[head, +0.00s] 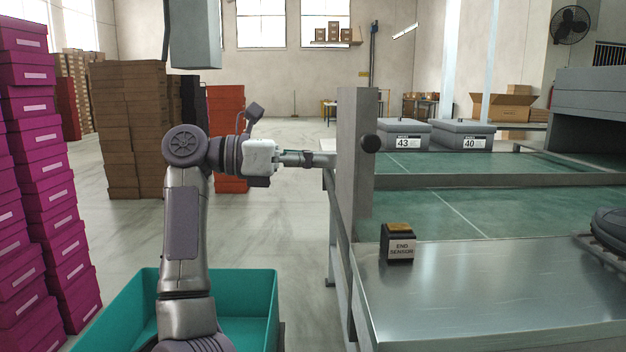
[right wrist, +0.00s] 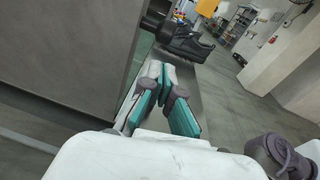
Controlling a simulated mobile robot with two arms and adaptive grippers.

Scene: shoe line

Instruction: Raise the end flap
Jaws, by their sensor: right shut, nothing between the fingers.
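The end flap (head: 357,215) is a tall grey panel with a round black knob (head: 371,143) on its right face near the top. It stands upright at the left end of the belt line in the head view. A large grey panel (right wrist: 70,50), which looks like the flap, fills the left of the right wrist view. My right gripper (head: 325,159) points right at the flap's left edge, about level with the knob; I cannot tell if it touches. In the right wrist view its fingers (right wrist: 166,85) are together and empty. My left gripper is out of view.
A steel table (head: 465,290) carries the end sensor (head: 398,243) and, at its right edge, a dark shoe (head: 610,227). Grey boxes (head: 403,134) stand behind the green belt (head: 440,210). A teal bin (head: 245,290) and magenta boxes (head: 40,180) are at left. Open floor lies behind my arm.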

